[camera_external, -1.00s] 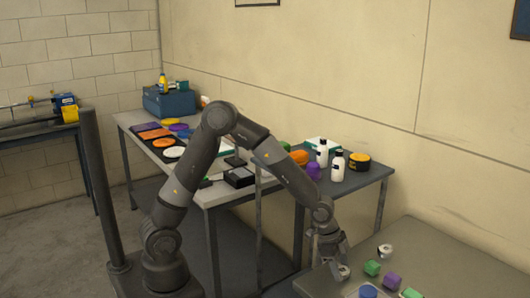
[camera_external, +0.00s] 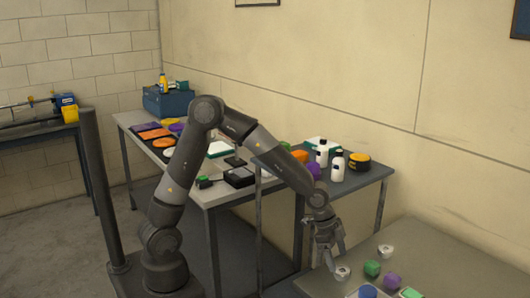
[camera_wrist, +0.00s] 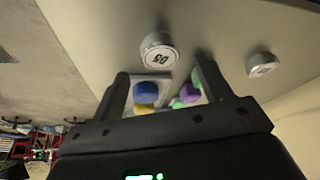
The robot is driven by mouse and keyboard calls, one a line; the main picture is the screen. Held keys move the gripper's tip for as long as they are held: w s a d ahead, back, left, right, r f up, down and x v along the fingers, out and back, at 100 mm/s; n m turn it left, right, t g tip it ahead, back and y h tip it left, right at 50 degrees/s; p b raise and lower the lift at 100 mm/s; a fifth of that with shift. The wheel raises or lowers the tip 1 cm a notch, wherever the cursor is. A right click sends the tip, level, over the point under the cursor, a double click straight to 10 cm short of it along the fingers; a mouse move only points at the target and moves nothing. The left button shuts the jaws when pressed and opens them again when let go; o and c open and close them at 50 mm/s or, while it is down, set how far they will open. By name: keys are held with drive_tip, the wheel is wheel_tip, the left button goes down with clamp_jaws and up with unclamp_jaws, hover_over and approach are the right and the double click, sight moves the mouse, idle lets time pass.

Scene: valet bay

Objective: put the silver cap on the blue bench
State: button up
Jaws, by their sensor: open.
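Two silver caps lie on the grey table (camera_external: 440,262). The nearer silver cap (camera_external: 342,273) is by the table's left side, just below my gripper (camera_external: 331,258); the other silver cap (camera_external: 386,251) is farther back. In the wrist view the nearer cap (camera_wrist: 158,54), marked with dark characters, lies beyond and between my open fingers (camera_wrist: 161,68), apart from them. The other cap (camera_wrist: 262,64) is right of the fingers. My gripper is empty. A bench with a blue-grey top (camera_external: 357,183) stands behind, near the wall; I cannot tell surely whether it is the blue bench.
Green (camera_external: 372,268) and purple (camera_external: 392,281) pieces and a blue round piece (camera_external: 367,291) lie close right of the nearer cap. The blue-grey bench holds white bottles (camera_external: 338,166) and an orange-black tub (camera_external: 359,162). A long cluttered table (camera_external: 212,197) adjoins it. The grey table's right part is clear.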

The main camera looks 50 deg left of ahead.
drive_tip(key=v, duration=0.7)
drive_tip(key=shift+a+r, duration=0.15)
drive_tip(key=shift+r, duration=0.1)
drive_tip(key=s+a+r+n+t+y, duration=0.1)
drive_tip(key=s+a+r+n+y, duration=0.2)
drive_tip(key=a, duration=0.8)
drive_tip(key=s+a+r+n+t+y, duration=0.1)
drive_tip(key=s+a+r+n+t, duration=0.2)
drive_tip(key=a, duration=0.7)
drive_tip(key=s+a+r+n, duration=0.3)
drive_tip(key=s+a+n, duration=0.4)
drive_tip(key=s+a, duration=0.4)
drive_tip(key=shift+s+a+r, duration=0.15)
drive_tip(key=shift+s+a, duration=0.1)
drive_tip(key=shift+a, duration=0.3)
